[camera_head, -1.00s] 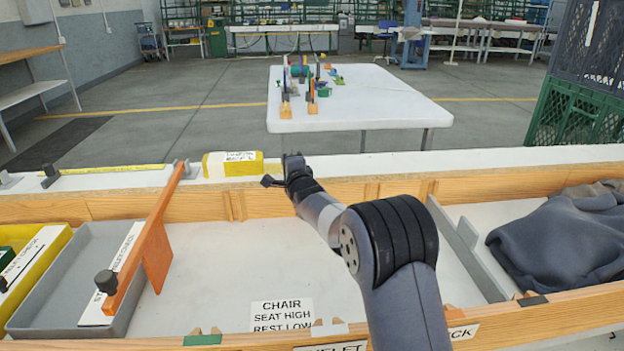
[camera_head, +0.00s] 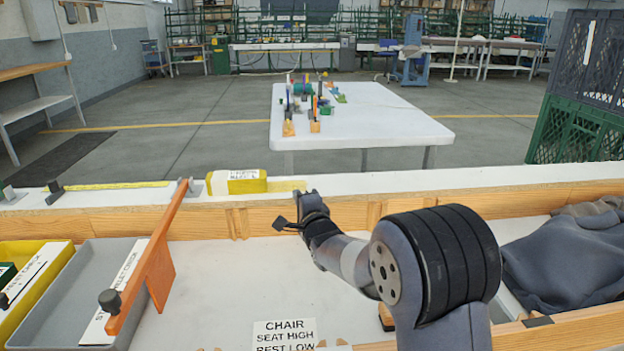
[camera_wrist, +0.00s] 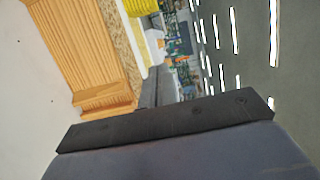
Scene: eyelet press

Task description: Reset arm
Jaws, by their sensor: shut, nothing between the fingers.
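My gripper (camera_head: 292,222) is at the end of my bent arm, over the white floor of the wooden-walled bench tray, close to its back wall. It is small in the head view and looks shut, with nothing held. In the wrist view, a dark bar and a grey surface fill the lower part, and the fingertips cannot be made out there. The wrist view is turned on its side and shows the wooden wall (camera_wrist: 75,45).
An orange lever (camera_head: 150,260) slants over a grey bin (camera_head: 60,310) at left. A yellow block (camera_head: 237,182) sits on the back ledge. A dark cloth (camera_head: 565,255) lies at right. A sign (camera_head: 285,335) reads "CHAIR SEAT HIGH". A white table (camera_head: 380,125) stands beyond.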

